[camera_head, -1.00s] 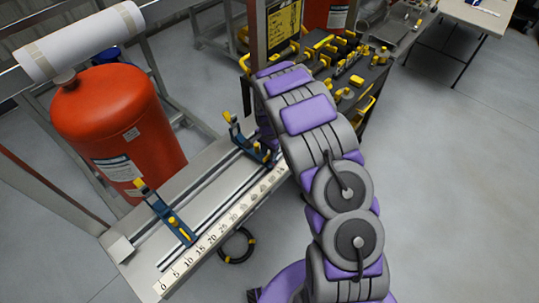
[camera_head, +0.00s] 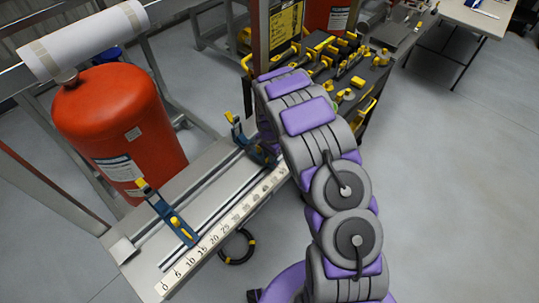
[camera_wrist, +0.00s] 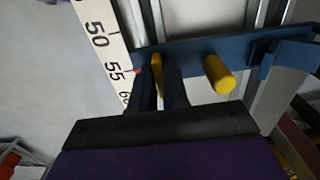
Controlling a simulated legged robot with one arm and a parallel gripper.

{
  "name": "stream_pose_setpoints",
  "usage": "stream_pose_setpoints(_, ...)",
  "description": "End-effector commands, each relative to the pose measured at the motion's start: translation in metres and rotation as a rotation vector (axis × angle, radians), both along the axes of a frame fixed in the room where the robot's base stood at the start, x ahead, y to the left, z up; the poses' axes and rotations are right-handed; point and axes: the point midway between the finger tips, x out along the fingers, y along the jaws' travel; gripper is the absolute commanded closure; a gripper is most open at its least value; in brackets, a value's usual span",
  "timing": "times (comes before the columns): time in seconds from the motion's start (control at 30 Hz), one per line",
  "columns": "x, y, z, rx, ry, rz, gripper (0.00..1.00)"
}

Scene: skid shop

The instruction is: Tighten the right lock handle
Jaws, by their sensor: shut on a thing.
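In the wrist view my gripper (camera_wrist: 159,78) is shut on a slim yellow lock handle (camera_wrist: 156,65), which stands between its two dark fingers. The handle is on a blue clamp base (camera_wrist: 195,53) beside the ruler, near the 55 mark. A thicker yellow knob (camera_wrist: 217,74) sticks up from the same base, to the right of my fingers. In the head view the right clamp (camera_head: 244,138) shows in part at the far end of the rails. My arm hides its lock handle and my gripper there. The left clamp (camera_head: 168,214) stands near the low end of the ruler.
The ruler (camera_head: 215,240) runs along the bench's front edge. A dark tool cart (camera_head: 365,75) is just beyond my arm. The floor on the right is clear.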

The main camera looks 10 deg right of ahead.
Motion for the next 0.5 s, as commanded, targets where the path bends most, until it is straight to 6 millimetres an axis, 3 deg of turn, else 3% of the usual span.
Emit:
stream_pose_setpoints(0.27, 0.0019, 0.0014, 0.0014, 0.003, -0.004, 0.034, 1.0)
stream_pose_setpoints(0.5, 0.0025, 0.0015, 0.0018, 0.003, -0.004, 0.228, 1.0)
